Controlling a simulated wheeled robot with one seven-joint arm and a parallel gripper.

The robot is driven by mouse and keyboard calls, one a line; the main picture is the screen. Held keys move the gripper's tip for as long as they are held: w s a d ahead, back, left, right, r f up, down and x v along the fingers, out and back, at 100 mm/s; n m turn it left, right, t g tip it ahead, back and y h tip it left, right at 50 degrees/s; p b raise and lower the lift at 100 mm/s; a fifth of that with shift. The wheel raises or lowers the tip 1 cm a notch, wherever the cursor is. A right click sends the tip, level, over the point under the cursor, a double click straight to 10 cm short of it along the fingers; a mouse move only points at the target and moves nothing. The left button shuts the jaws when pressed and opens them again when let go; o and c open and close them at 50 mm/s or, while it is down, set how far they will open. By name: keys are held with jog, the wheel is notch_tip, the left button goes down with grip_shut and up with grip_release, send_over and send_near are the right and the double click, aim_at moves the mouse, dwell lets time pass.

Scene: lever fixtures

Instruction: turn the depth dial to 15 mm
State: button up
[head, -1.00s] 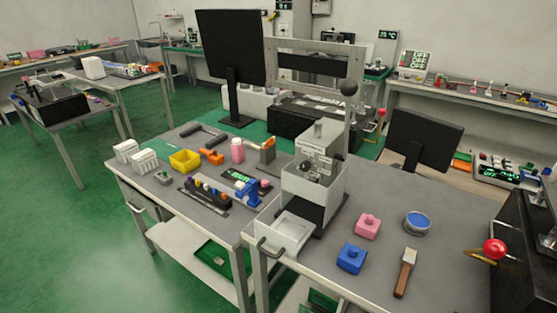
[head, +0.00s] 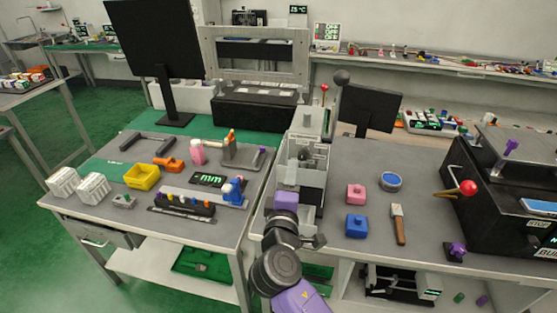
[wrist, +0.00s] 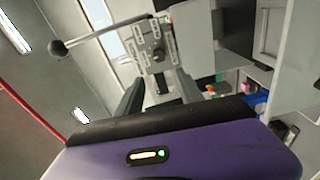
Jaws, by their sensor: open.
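A green "mm" readout (head: 209,179) lies on the left bench. A blue device with a knob (head: 235,191) stands just right of it. A grey machine (head: 305,160) with a ball-ended lever stands to the right of these. In the wrist view its panel (wrist: 155,40) carries several labels and a small round knob (wrist: 158,56). I cannot tell which knob is the depth dial, and no number is readable. My purple gripper (head: 286,200) is in front of the grey machine. In the wrist view its dark fingers (wrist: 160,95) are apart and empty, pointing towards that panel.
A yellow bin (head: 142,177), an orange part (head: 168,163) and a black rack (head: 184,204) crowd the left bench. Pink (head: 356,194) and blue (head: 356,225) blocks lie right of the machine. A red-ball lever (head: 468,187) juts out at far right. A monitor (head: 160,45) stands behind.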

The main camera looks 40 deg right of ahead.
aim_at(302, 159)
jog(key=shift+g, duration=0.5)
jog(key=shift+s+d+p+x, duration=0.2)
jog(key=shift+p+x, duration=0.1)
jog(key=shift+x, duration=1)
jog(key=shift+s+d+p+x, duration=0.1)
jog(key=shift+s+p+x, duration=0.15)
jog(key=shift+x, duration=1.05)
jog(key=shift+s+d+p+x, duration=0.15)
jog(key=shift+p+x, duration=0.2)
jog(key=shift+x, duration=0.95)
jog(key=shift+f, duration=0.1)
grip_shut()
